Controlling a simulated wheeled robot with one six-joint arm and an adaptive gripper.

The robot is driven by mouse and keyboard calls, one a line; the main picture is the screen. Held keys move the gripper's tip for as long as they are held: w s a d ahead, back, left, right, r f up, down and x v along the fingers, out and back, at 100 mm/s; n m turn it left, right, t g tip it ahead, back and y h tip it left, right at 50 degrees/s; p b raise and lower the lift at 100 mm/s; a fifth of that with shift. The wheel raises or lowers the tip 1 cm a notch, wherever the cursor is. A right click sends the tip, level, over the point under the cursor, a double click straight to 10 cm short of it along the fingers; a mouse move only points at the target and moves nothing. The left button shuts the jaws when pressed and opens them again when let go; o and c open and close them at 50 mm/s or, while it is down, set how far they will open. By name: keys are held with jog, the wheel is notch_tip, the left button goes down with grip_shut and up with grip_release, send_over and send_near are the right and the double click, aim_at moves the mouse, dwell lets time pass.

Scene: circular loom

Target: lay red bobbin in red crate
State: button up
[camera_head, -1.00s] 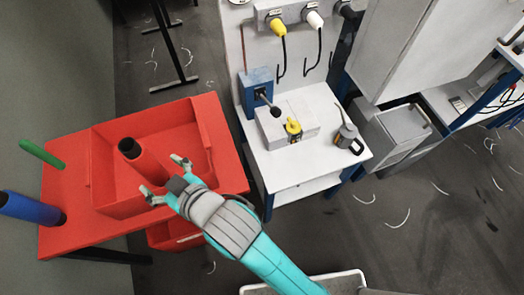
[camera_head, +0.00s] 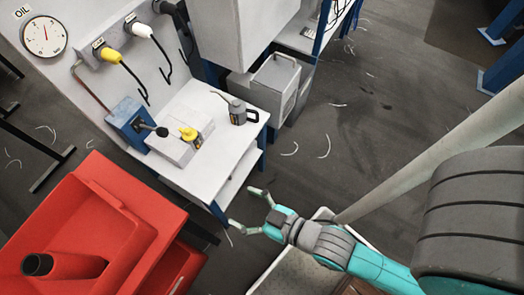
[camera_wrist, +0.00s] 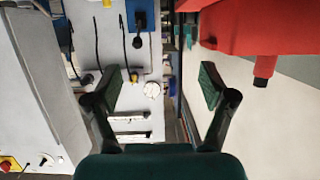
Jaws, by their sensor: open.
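The red bobbin (camera_head: 70,265), a red tube with a dark open end, lies in the red crate (camera_head: 118,206) at the lower left of the head view. Its dark end points left and rests toward the crate's near side. My gripper (camera_head: 247,210) is open and empty, well to the right of the crate, in front of the white bench. In the wrist view my gripper (camera_wrist: 166,88) shows its two fingers spread with nothing between them. A red tube end (camera_wrist: 264,70) and red crate surfaces show at the upper right there.
The white bench (camera_head: 205,140) stands behind my gripper with a yellow-capped item (camera_head: 189,133), a dark oil can (camera_head: 238,112) and a blue box (camera_head: 130,122). A gauge (camera_head: 44,36) is on the panel at upper left. Open floor (camera_head: 330,150) lies to the right.

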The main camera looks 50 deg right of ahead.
jog(key=s+d+r+m+h, duration=0.1)
jog(key=s+d+h, duration=0.1)
jog(key=s, duration=0.4)
jog(key=s+d+r+m+t+h, duration=0.1)
jog(key=s+d+r+m+h, duration=0.1)
jog(key=s+d, duration=0.3)
jog(key=shift+v, duration=1)
jog(key=shift+f, duration=0.1)
